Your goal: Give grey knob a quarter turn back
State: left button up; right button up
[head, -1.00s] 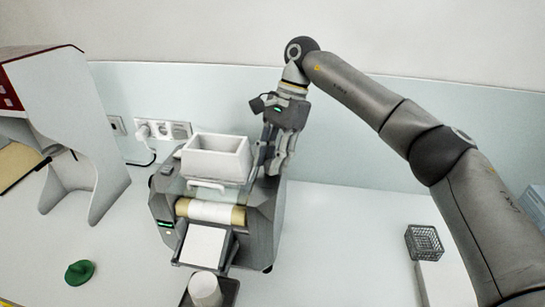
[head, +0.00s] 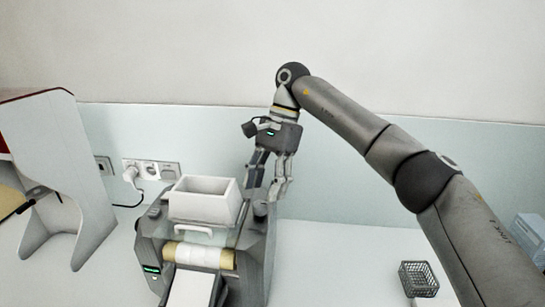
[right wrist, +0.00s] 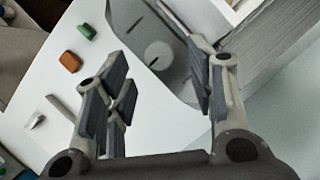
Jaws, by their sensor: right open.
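The grey knob (right wrist: 158,58) is a round light-grey disc with a dark slot mark, on the grey top of the mill (right wrist: 178,84) in the right wrist view. In the head view it shows as a small grey stub (head: 260,209) on the right of the mill (head: 256,256), just below my fingers. My right gripper (head: 262,188) points down above it, open and empty. In the right wrist view its two fingers (right wrist: 160,70) stand either side of the knob with clear gaps. Contact cannot be seen. My left gripper is out of view.
The white hopper (head: 205,203) stands close left of my right gripper. A cream roller (head: 198,255) lies in front of it. The wall with sockets (head: 151,169) is behind. A wire basket (head: 418,279) stands at the right. Green (right wrist: 86,31) and orange (right wrist: 70,62) pieces lie on the table.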

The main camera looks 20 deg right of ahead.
jog(key=v, duration=0.8)
jog(key=shift+r, duration=0.25)
jog(key=shift+w+d, duration=0.1)
